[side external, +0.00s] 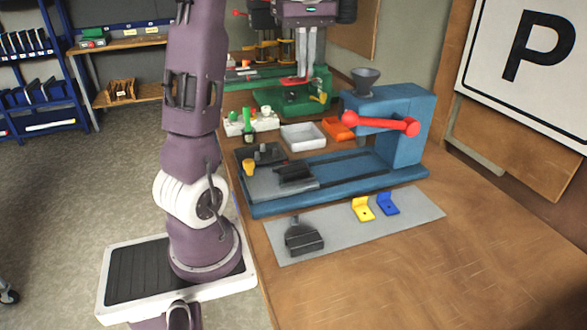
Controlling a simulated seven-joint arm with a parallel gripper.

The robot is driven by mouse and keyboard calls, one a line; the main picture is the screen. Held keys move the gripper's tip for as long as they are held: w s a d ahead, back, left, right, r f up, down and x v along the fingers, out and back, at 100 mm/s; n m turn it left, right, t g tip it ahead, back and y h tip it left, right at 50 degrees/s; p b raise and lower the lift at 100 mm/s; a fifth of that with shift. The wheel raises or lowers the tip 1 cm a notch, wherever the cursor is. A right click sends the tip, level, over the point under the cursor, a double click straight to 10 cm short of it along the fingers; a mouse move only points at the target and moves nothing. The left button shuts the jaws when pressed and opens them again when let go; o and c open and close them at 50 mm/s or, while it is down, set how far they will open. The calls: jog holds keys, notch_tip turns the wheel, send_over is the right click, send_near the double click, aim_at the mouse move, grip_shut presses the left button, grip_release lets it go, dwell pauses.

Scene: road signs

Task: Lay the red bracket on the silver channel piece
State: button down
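My gripper (308,70) hangs at the top of the side external view, in front of a green machine. Its two long silver fingers point down and are close together. A red flat piece, seemingly the red bracket (296,80), sits at the fingertips and appears gripped, well above the bench. A yellow bracket (362,208) and a blue bracket (387,203) stand on a grey mat (345,236). A dark grey piece (303,241) lies on the mat's left part. I cannot clearly single out a silver channel piece; a grey plate (268,188) lies on the blue machine's bed.
The blue machine (402,150) with a red handle (382,123) and a funnel on top stands behind the mat. A white tray (303,137), an orange bin (338,128) and small tools stand behind its bed. The wooden bench (480,260) is clear at front right.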

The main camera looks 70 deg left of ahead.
aim_at(303, 167)
notch_tip(303, 167, down, 23)
jog(key=shift+r, duration=0.15)
jog(key=c, duration=1.6)
grip_release()
jog(key=shift+c, duration=0.2)
notch_tip(303, 167, up, 11)
jog(key=s+d+r+m+t, duration=0.1)
jog(key=d+r+m, duration=0.25)
jog(key=d, duration=0.45)
jog(key=s+d+r+m+t, duration=0.25)
jog(key=d+m, duration=0.25)
jog(key=d, duration=0.4)
jog(key=s+d+f+m+t, duration=0.1)
jog(key=s+d+m+t, duration=0.1)
jog(key=s+d+m, duration=0.7)
jog(key=shift+d+f, duration=0.15)
jog(key=shift+d, duration=0.5)
